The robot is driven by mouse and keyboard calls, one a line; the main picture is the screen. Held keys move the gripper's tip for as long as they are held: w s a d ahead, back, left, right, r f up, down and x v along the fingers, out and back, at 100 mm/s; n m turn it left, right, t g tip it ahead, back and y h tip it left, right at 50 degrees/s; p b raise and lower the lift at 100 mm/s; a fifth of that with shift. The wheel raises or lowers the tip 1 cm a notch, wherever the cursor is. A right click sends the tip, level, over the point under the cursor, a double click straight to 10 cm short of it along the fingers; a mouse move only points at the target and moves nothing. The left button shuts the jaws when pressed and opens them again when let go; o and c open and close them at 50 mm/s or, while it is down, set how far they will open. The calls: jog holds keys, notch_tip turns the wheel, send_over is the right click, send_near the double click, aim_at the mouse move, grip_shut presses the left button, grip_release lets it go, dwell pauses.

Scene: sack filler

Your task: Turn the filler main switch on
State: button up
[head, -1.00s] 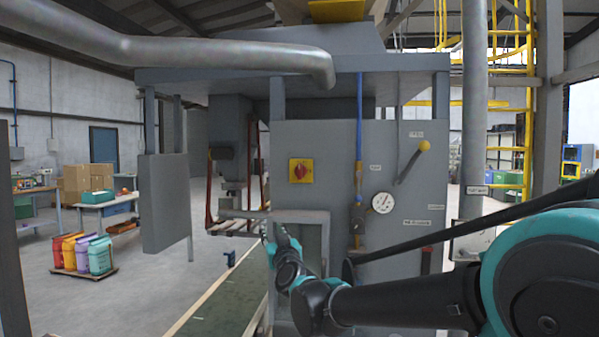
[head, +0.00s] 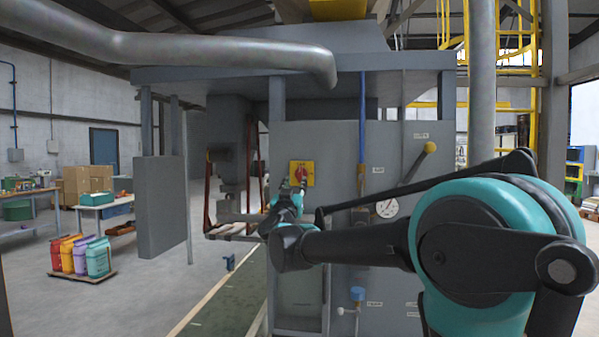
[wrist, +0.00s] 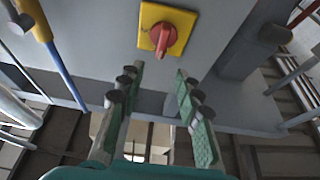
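The main switch is a red rotary knob (wrist: 165,38) on a square yellow plate (wrist: 184,19), fixed to the grey cabinet front. In the head view the yellow plate (head: 308,168) shows just above my gripper (head: 293,187), which covers its lower part. In the wrist view my gripper (wrist: 159,70) is open and empty, its two green-padded fingers pointing toward the knob. The knob lies beyond the fingertips, roughly in line with the gap, and does not look touched. I cannot tell which setting the knob is on.
A lever with a yellow ball (head: 430,148) and a gauge (head: 387,208) are right of the switch. A grey box panel (head: 160,205) hangs at the left. Colored sacks (head: 80,255) stand on a pallet on the floor.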

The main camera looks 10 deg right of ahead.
aim_at(300, 169)
jog(key=x, duration=0.9)
jog(key=shift+w, duration=0.2)
grip_shut()
